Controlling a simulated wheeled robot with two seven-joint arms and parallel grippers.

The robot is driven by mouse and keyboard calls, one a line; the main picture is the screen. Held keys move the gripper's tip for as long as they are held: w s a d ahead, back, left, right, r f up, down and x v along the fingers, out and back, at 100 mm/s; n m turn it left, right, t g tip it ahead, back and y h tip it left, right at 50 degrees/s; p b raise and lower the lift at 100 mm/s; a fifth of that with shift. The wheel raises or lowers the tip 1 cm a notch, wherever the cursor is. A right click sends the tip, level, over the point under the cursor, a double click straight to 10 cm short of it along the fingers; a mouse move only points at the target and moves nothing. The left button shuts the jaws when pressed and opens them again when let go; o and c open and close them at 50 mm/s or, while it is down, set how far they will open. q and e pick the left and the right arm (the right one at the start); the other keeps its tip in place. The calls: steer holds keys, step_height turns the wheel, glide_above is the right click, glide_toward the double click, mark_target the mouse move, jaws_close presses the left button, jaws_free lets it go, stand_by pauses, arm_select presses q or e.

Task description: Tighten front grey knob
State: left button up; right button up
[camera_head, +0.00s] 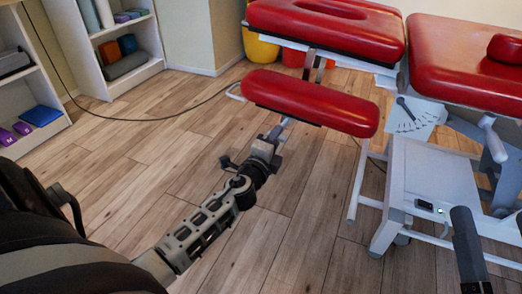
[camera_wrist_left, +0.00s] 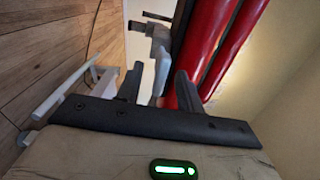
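The red treatment table has a narrow front cushion (camera_head: 312,102) with a thin grey metal frame under it. My left gripper (camera_head: 272,140) is just below the left part of this cushion, close to the frame. In the left wrist view its two dark fingers (camera_wrist_left: 157,88) stand apart, with a light grey bracket-like part (camera_wrist_left: 161,52) showing between and beyond them. I cannot tell whether the fingers touch it. I cannot clearly make out the grey knob. Dark parts of my right arm show at the lower right of the head view; its gripper state is unclear.
The white table base (camera_head: 435,180) stands right of my left gripper. A black cable (camera_head: 165,118) crosses the wooden floor. White shelves (camera_head: 108,45) stand at the back left, and a yellow bin (camera_head: 260,48) is behind the table.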

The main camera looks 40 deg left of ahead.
arm_select(q)
steer(key=b+v, duration=0.1)
steer(key=v, duration=1.3)
steer(key=shift+s, duration=0.25)
arm_select(e)
steer(key=shift+s+r+n+t+y, duration=0.1)
steer(key=shift+r+n+t+y, duration=0.2)
steer(key=shift+r+n+y, duration=0.45)
arm_select(q)
steer(key=shift+d+r, duration=0.1)
steer(key=shift+d, duration=0.05)
